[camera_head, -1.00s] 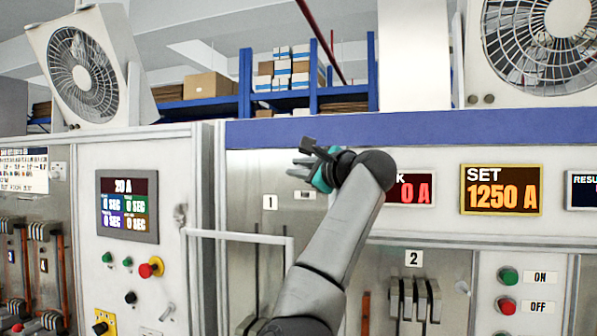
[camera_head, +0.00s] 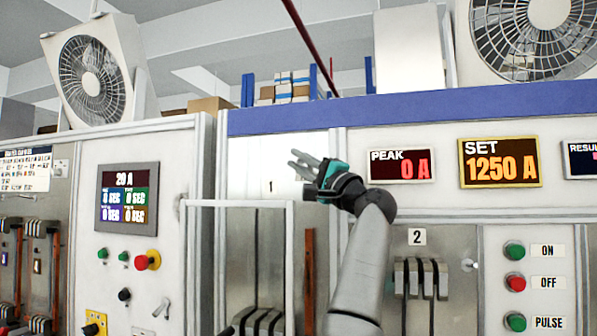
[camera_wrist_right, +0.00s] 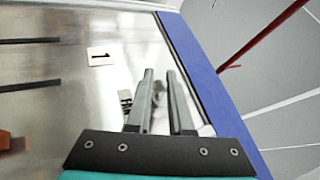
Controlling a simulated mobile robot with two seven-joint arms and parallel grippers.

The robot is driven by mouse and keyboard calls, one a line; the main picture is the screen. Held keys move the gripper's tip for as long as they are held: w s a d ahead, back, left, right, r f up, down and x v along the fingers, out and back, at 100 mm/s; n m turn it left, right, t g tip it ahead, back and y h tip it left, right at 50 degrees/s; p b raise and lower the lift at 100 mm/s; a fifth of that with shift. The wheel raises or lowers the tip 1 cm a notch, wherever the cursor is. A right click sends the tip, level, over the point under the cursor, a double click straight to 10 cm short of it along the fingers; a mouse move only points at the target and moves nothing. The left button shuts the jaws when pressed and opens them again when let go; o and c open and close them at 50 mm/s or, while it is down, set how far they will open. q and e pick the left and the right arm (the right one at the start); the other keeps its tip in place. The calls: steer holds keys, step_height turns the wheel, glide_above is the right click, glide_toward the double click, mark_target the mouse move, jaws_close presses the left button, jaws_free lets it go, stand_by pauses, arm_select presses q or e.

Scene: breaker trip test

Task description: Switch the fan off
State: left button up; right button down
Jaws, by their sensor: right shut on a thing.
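Two box fans stand on top of the cabinets, one at the left (camera_head: 92,80) and one at the right (camera_head: 530,40). My right gripper (camera_head: 303,165) is at the steel panel (camera_head: 250,160), close to the label "1" (camera_head: 268,186). In the right wrist view, its two fingers (camera_wrist_right: 160,95) are on either side of a small dark part (camera_wrist_right: 158,88), apparently a switch, and are shut on it. A small label plate (camera_wrist_right: 125,101) lies beside the fingers. The gripper hides this spot in the head view. My left gripper is not in view.
A white rail frame (camera_head: 240,203) stands out from the panel below my right gripper. Displays reading PEAK 0 A (camera_head: 401,166) and SET 1250 A (camera_head: 500,162) are to the right. Green and red push buttons (camera_head: 515,281) are at the lower right.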

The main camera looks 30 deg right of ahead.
steer(key=shift+f+n+y+b, duration=0.3)
steer(key=shift+n+y, duration=0.2)
steer(key=shift+n, duration=0.2)
steer(key=shift+r, duration=0.1)
steer(key=c, duration=0.8)
jaws_free()
steer(key=shift+c, duration=0.2)
steer(key=b+v, duration=0.5)
steer(key=v, duration=1)
steer(key=shift+f, duration=0.3)
steer(key=shift+w+d, duration=0.1)
